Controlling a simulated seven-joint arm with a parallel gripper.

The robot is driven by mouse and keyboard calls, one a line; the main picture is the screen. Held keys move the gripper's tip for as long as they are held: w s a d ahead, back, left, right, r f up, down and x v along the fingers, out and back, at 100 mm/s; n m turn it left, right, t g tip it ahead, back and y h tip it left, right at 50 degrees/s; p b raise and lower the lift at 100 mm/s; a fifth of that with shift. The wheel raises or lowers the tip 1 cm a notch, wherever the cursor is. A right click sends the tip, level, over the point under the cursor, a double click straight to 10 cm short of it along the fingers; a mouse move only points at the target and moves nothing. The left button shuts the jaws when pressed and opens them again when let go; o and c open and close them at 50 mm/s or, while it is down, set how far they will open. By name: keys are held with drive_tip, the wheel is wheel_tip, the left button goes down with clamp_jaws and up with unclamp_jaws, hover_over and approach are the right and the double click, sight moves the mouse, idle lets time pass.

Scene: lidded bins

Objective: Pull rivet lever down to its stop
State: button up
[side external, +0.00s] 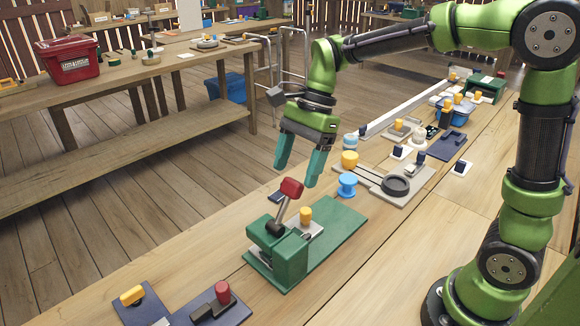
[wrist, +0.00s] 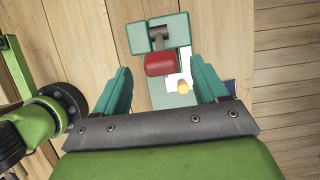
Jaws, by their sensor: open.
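The rivet lever (side external: 285,207) has a red handle (side external: 291,188) on a dark shaft and stands raised, tilted up from a green press (side external: 278,252) on a green base plate (side external: 342,228). A yellow-topped peg (side external: 305,215) stands on the light plate beside the lever. My gripper (side external: 299,178) is open, with teal fingers pointing down, just above and around the height of the red handle. In the wrist view the red handle (wrist: 160,64) appears between and beyond the two fingertips of my gripper (wrist: 163,78). I see no contact between fingers and handle.
A blue spool (side external: 347,185) and a yellow knob (side external: 349,160) stand close behind the press. A grey plate with a dark ring (side external: 396,186) lies to the right. A blue board with a red knob (side external: 222,291) sits at the front left.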

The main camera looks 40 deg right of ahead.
sight(292, 180)
drive_tip(key=shift+x, duration=1.85)
drive_tip(key=c, duration=1)
drive_tip(key=shift+o, duration=0.2)
drive_tip(key=shift+a+r+h, duration=0.25)
drive_tip(key=shift+a+h, duration=0.45)
drive_tip(key=shift+a+r+h, duration=0.25)
drive_tip(key=shift+a+h, duration=0.4)
drive_tip(key=shift+h, duration=0.05)
drive_tip(key=a+h, duration=0.2)
drive_tip(key=shift+a+r+h, duration=0.1)
drive_tip(key=shift+a+h, duration=0.15)
drive_tip(key=shift+h, duration=0.15)
drive_tip(key=shift+a+f+h, duration=0.3)
drive_tip(key=shift+a+h, duration=0.55)
drive_tip(key=shift+a, duration=0.05)
drive_tip(key=shift+a+f+h, duration=0.3)
drive_tip(key=shift+a+h, duration=0.6)
drive_tip(key=shift+a+f+h, duration=0.3)
drive_tip(key=shift+a+h, duration=0.55)
drive_tip(key=shift+a, duration=0.05)
drive_tip(key=shift+f, duration=0.1)
